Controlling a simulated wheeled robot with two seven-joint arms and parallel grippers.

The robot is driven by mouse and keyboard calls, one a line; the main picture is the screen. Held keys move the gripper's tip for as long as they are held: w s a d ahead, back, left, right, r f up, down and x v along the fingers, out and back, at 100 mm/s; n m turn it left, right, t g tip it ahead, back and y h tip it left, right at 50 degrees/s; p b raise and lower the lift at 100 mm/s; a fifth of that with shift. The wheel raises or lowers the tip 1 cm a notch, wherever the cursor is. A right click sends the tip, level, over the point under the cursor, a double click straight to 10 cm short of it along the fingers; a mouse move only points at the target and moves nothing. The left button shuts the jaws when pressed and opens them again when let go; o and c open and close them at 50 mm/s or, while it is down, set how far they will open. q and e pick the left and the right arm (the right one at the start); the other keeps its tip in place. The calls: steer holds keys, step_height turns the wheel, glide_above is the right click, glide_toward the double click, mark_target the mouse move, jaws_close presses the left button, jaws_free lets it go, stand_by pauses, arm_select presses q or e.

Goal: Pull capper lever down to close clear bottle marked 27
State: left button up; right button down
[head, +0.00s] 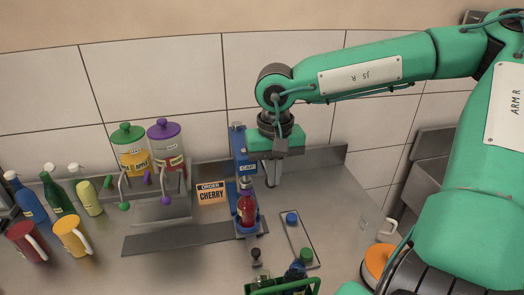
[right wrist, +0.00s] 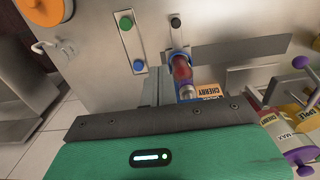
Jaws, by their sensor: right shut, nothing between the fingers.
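The blue capper (head: 239,150) stands upright on the steel counter with a CAP label on its front. A clear bottle with red contents (head: 247,208) stands under it, and also shows in the right wrist view (right wrist: 181,70). No 27 can be read on it. A black knob (head: 256,253) shows in front of the capper; I cannot tell whether it belongs to the lever. My right gripper (head: 271,184) points down beside the capper head, just to its right, shut and empty. It hides part of the capper's right side. My left gripper is not in view.
An order card reading CHERRY (head: 211,193) stands left of the capper. Two dispensers (head: 132,150) stand farther left, with several bottles and mugs beyond. A plate with blue and green buttons (head: 299,240) lies to the right. A green crate (head: 262,288) is at the front.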

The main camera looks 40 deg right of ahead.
step_height(320, 180, up, 10)
steer(key=p, duration=0.5)
steer(key=shift+s+a+r+p, duration=0.15)
steer(key=shift+s+a+p, duration=0.05)
steer(key=shift+s+p, duration=0.15)
stand_by(0.4)
